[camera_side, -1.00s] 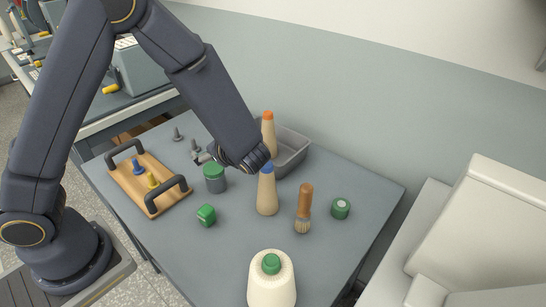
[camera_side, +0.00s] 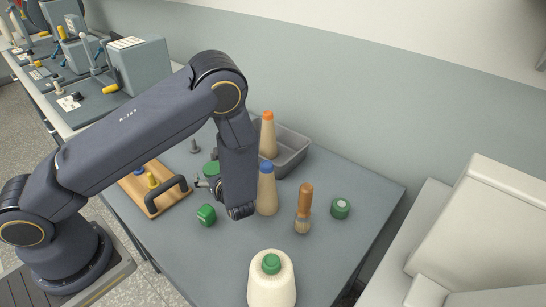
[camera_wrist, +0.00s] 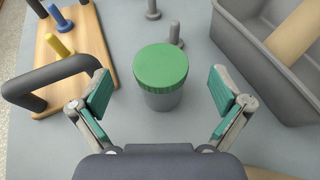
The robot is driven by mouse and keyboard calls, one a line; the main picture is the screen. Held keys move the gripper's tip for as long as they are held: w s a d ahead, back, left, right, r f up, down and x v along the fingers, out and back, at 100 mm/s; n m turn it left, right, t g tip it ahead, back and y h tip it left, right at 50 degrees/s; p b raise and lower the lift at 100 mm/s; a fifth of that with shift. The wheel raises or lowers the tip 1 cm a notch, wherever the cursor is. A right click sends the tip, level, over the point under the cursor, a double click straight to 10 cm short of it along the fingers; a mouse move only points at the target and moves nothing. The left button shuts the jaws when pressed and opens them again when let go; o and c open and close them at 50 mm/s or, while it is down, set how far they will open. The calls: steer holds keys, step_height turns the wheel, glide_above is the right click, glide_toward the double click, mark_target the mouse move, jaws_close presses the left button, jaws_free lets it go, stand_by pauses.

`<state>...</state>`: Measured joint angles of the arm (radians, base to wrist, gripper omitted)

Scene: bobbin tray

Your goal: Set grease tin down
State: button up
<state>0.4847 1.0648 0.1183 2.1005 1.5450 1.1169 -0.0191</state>
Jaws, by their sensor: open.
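The grease tin, taken to be the grey tin with a green ridged lid (camera_wrist: 160,72), stands upright on the table in the wrist view. It lies ahead of my gripper (camera_wrist: 163,92), centred between the two spread fingers and touching neither. My gripper is open and empty. In the side view the tin's green lid (camera_side: 211,168) shows, with its body largely hidden behind my gripper (camera_side: 203,183) and arm.
A wooden tray (camera_side: 160,207) with black handles and pegs is left of the tin. A grey bin (camera_side: 290,160) holds an orange-tipped cone.

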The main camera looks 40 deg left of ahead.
mark_target(214, 169)
steer(key=x, duration=0.3)
steer(key=shift+a, duration=0.15)
steer(key=shift+c, duration=0.4)
steer(key=c, duration=1.6)
